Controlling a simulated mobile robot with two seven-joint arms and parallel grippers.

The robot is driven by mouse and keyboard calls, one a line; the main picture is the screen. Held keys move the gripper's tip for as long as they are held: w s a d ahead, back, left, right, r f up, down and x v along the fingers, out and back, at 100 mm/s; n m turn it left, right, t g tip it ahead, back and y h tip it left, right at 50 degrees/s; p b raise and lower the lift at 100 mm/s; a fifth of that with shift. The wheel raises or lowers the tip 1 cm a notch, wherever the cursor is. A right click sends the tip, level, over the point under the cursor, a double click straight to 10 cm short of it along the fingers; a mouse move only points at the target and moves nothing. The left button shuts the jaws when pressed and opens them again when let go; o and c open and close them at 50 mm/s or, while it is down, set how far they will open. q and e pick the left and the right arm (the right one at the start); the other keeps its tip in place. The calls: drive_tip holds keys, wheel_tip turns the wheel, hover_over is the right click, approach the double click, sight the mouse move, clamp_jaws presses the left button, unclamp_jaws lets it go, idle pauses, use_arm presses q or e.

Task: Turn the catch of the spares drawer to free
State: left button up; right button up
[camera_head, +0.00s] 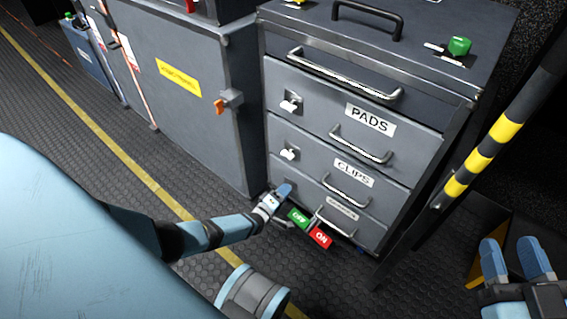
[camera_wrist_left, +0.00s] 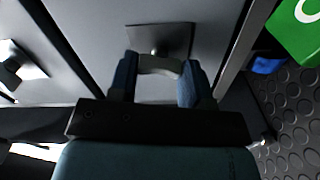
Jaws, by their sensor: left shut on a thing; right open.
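The drawer cabinet's lowest drawer (camera_head: 312,194) has a small label (camera_head: 342,208) too small to read clearly; I take it as the spares drawer. My left gripper (camera_head: 283,191) is at this drawer's left end. In the left wrist view, the left gripper (camera_wrist_left: 157,80) is shut on the catch (camera_wrist_left: 160,66), a light curved lever in front of a square dark plate (camera_wrist_left: 172,38). In the head view the gripper hides the catch. My right gripper (camera_head: 517,258) is open and empty at the lower right, away from the cabinet.
PADS (camera_head: 370,120) and CLIPS (camera_head: 354,173) drawers sit above, with white catches (camera_head: 289,106). Green (camera_head: 299,217) and red (camera_head: 320,237) tags show beside my left gripper. A grey cabinet (camera_head: 180,120) stands left. A yellow-black pole (camera_head: 482,158) stands right.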

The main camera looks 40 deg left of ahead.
use_arm(q)
drive_tip(key=shift+n, duration=0.7)
drive_tip(key=o, duration=0.9)
drive_tip(key=s+p, duration=0.1)
drive_tip(key=s, duration=0.3)
drive_tip(key=s+p, duration=0.2)
drive_tip(key=s, duration=0.3)
drive_tip(key=s+a+p, duration=0.1)
drive_tip(key=s, duration=0.3)
drive_tip(key=shift+s, duration=0.35)
use_arm(e)
drive_tip(key=s+m, duration=0.1)
drive_tip(key=s+a+m+g+h, duration=0.1)
drive_tip(key=m, duration=0.1)
drive_tip(key=shift+a+f, duration=0.15)
drive_tip(key=shift+f, duration=0.25)
